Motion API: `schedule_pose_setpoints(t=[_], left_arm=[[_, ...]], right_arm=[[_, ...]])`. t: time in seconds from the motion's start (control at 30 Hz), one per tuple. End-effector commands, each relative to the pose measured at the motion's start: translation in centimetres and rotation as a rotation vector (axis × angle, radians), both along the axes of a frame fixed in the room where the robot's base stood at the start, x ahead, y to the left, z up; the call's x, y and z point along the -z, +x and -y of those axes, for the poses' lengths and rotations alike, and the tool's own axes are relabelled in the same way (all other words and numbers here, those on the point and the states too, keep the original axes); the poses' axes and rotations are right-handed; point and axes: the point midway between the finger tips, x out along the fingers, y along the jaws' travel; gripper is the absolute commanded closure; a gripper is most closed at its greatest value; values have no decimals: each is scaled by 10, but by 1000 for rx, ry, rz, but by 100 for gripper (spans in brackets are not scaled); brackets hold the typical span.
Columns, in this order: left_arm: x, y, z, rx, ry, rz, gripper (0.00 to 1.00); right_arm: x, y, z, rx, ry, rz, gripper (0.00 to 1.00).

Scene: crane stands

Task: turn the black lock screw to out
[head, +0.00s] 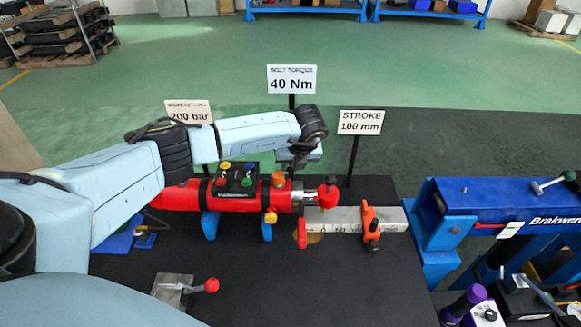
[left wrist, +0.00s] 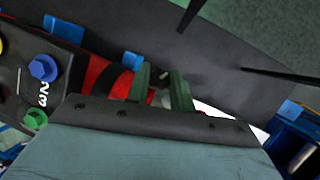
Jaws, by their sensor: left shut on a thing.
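My left gripper (head: 299,163) comes down from above at the right end of the red cylinder (head: 175,197). In the left wrist view its two green fingers (left wrist: 160,88) are close around a small dark part, which looks to be the black lock screw (left wrist: 164,76). Only a little of the screw shows between the fingers, and how far it is turned cannot be told. In the head view the gripper and the red end parts hide the screw. The red cylinder also shows in the left wrist view (left wrist: 95,73). My right gripper is in neither view.
A black block with coloured knobs (head: 237,181) sits on the cylinder. Right of it are a red knob (head: 328,196) and a steel scale with an orange slider (head: 370,229). Sign posts stand behind. A red-knobbed lever (head: 210,286) is in front. A blue stand (head: 480,207) is at right.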

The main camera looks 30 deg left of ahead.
Motion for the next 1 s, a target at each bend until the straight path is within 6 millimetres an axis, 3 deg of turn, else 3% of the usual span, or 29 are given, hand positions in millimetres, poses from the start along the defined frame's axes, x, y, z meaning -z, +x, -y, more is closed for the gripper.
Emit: schedule_pose_setpoints(t=[0.4, 1.0], left_arm=[[1, 2, 1, -201, 99, -58, 100], [0, 3, 1, -240, 119, -71, 100]], right_arm=[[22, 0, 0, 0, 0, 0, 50], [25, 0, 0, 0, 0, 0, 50]])
